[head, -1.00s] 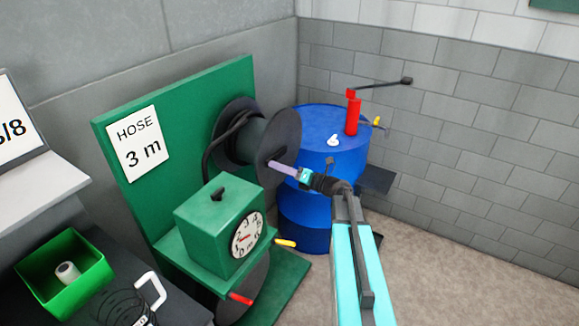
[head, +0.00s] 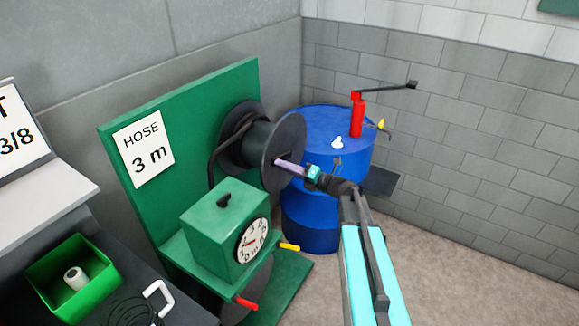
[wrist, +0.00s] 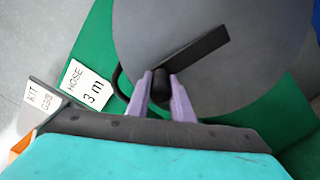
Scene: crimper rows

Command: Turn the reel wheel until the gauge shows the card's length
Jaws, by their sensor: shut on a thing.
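The reel wheel (head: 287,135) is a dark grey disc on the front of the hose reel, fixed to a green board. In the wrist view, a black crank bar (wrist: 200,55) crosses the disc and ends in a dark knob (wrist: 161,84). My gripper (head: 277,162) is shut on this knob, with a pale purple finger on each side of it. The gauge (head: 252,241) is a white dial with a red needle on a green box; its exact reading is too small to tell. The white card (head: 144,147) on the board reads "HOSE 3 m".
Below the gauge are a yellow handle (head: 290,247) and a red handle (head: 246,303). A blue drum (head: 315,205) with a red pump (head: 357,115) stands behind my arm. A green bin (head: 94,292) is at lower left.

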